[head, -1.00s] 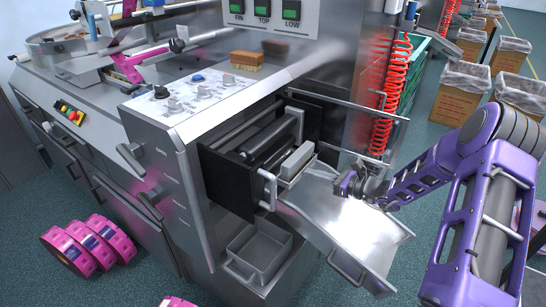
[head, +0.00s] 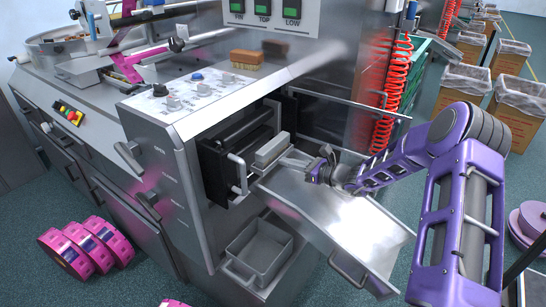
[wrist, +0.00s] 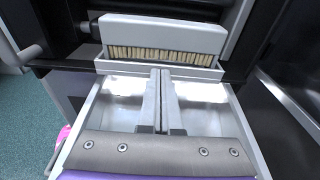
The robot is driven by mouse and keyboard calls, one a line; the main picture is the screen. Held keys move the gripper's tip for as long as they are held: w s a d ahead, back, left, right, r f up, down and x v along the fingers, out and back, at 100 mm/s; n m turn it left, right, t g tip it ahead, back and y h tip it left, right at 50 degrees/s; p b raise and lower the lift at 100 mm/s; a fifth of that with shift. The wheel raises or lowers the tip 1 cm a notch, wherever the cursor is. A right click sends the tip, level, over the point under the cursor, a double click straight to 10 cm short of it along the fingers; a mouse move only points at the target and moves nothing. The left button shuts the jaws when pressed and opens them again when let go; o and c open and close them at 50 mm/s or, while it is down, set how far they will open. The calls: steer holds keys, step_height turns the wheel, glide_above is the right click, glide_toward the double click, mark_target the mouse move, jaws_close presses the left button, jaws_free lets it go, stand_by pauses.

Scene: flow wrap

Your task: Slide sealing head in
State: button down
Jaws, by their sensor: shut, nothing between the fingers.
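The sealing head (head: 214,172) is a dark block with a silver handle (head: 239,175) in the machine's side opening. A pale grey brush block (head: 272,149) sits at its outer side. In the wrist view the brush (wrist: 165,36) shows tan bristles above a thin metal lip (wrist: 158,69). My gripper (head: 294,158) is shut and empty, pointing at the brush end from the right, over the sloping metal tray. In the wrist view its fingertips (wrist: 161,73) reach the lip under the bristles; whether they touch it is unclear. The inner end of the head is hidden.
The metal tray (head: 360,222) slopes out below my gripper, with a handle at its front. A grey bin (head: 260,248) sits underneath. A rail (head: 345,108) and red coiled hose (head: 392,95) stand behind my arm. Pink film rolls (head: 85,245) lie on the floor left.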

mark_target(255, 149)
steer(key=shift+w+a, duration=0.3)
steer(key=shift+a, duration=0.15)
steer(key=shift+r+b+x, duration=0.2)
steer(key=shift+b+x, duration=0.2)
steer(key=shift+x, duration=0.9)
steer(key=shift+r+b+x, duration=0.2)
steer(key=shift+b+x, duration=0.25)
steer(key=shift+x, duration=0.85)
steer(key=shift+r+b+x, duration=0.25)
steer(key=shift+b+x, duration=0.15)
steer(key=shift+x, duration=0.9)
steer(key=shift+r+x, duration=0.15)
steer(key=shift+x, duration=0.65)
steer(key=shift+r+x, duration=0.1)
steer(key=shift+x, duration=0.7)
steer(key=f+p+v, duration=0.1)
steer(key=p+v, duration=0.4)
steer(key=v, duration=1.7)
steer(key=shift+f+p, duration=0.3)
steer(key=shift+p, duration=0.05)
steer(key=shift+d, duration=0.1)
